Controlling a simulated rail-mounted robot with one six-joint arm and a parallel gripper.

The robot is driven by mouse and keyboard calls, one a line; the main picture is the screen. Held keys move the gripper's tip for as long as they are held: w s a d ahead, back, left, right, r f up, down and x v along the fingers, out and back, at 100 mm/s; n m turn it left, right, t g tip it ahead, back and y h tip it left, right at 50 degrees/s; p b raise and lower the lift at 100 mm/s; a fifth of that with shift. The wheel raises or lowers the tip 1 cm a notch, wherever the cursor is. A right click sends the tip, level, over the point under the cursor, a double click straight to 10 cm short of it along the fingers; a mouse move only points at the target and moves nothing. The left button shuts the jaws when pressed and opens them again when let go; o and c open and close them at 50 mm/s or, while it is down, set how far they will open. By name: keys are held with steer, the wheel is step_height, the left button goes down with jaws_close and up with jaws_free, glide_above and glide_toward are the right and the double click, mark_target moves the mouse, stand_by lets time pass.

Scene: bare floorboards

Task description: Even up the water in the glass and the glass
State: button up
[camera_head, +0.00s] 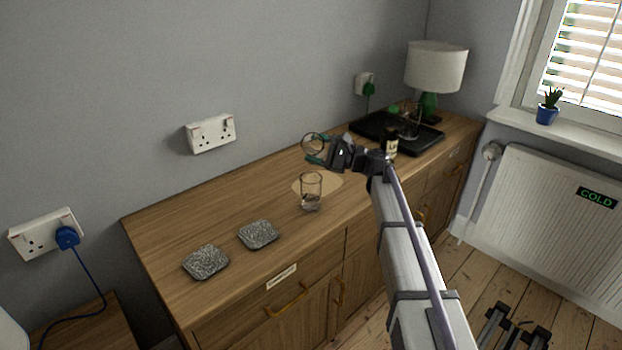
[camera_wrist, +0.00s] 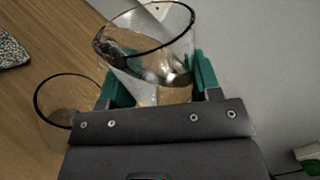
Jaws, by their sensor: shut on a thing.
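One glass (camera_head: 311,194) stands upright on the wooden sideboard and has a little water in its bottom. It also shows at the left of the wrist view (camera_wrist: 62,118). My gripper (camera_head: 318,160) is shut on a second glass (camera_head: 313,143), with its green fingers on either side. In the wrist view my gripper (camera_wrist: 160,88) holds that glass (camera_wrist: 150,45), with water visible inside it. The held glass is up off the sideboard, behind the standing glass in the head view, and looks tilted. How much water it holds is hard to tell.
Two grey stone-like coasters (camera_head: 258,234) lie on the sideboard (camera_head: 165,222) at the left. A pale round mat (camera_head: 332,186) lies by the standing glass. A black tray (camera_head: 425,148) with a bottle (camera_head: 390,144) and a lamp (camera_head: 436,68) stand at the right.

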steer(key=shift+s+a, duration=0.3)
steer(key=shift+s, duration=0.1)
steer(key=shift+s+a+f+n, duration=0.15)
steer(key=shift+n, duration=0.35)
steer(key=shift+f+n+b, duration=0.1)
steer(key=shift+n+b, duration=0.2)
steer(key=shift+b, duration=0.1)
steer(key=shift+w, duration=0.3)
steer(key=shift+w+d+f+n+b, duration=0.15)
steer(key=shift+w+n, duration=0.25)
steer(key=shift+w, duration=0.05)
steer(key=shift+w+d+f+n+b, duration=0.1)
steer(key=shift+w+d+n+b, duration=0.05)
steer(key=shift+w+n, duration=0.25)
stand_by(0.4)
steer(key=shift+w+d+r+n+g, duration=0.2)
steer(key=shift+w+d+n+g, duration=0.05)
steer(key=shift+w+n+g, duration=0.05)
stand_by(0.4)
